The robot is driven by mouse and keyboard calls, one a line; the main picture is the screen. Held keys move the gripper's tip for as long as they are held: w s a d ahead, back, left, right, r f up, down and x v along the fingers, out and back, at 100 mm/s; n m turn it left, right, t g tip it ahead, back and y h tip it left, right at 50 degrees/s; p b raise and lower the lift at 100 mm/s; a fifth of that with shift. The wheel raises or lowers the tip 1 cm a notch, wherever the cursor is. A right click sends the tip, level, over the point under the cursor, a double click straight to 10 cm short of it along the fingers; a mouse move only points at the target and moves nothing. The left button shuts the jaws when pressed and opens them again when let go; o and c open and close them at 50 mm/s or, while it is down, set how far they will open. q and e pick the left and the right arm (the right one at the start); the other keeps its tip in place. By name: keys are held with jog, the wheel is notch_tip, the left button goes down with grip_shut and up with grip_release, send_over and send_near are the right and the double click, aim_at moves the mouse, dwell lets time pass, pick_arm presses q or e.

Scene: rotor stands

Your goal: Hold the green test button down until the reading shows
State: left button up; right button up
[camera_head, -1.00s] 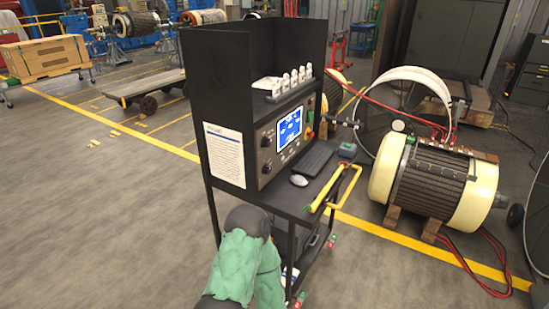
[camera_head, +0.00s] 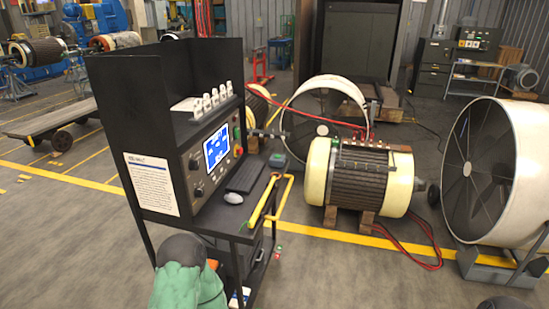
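The black test console (camera_head: 165,110) stands on a black wheeled cart left of centre. Its front panel has a lit blue and white screen (camera_head: 216,147), too small to read. A small green button (camera_head: 237,132) sits at the panel's right edge, above a red button (camera_head: 238,151). Nothing touches either button. An arm of mine in a green sleeve (camera_head: 185,285) shows at the bottom, in front of the cart. Neither gripper's fingers are visible.
A keyboard (camera_head: 246,176), mouse (camera_head: 233,198) and small grey box (camera_head: 277,160) lie on the cart shelf, beside yellow bars (camera_head: 262,203). A cream motor (camera_head: 362,180) with red cables stands to the right. A large white fan housing (camera_head: 520,140) is farther right.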

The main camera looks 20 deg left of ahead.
dwell(0.4)
pick_arm(q)
grip_shut()
dwell(1.1)
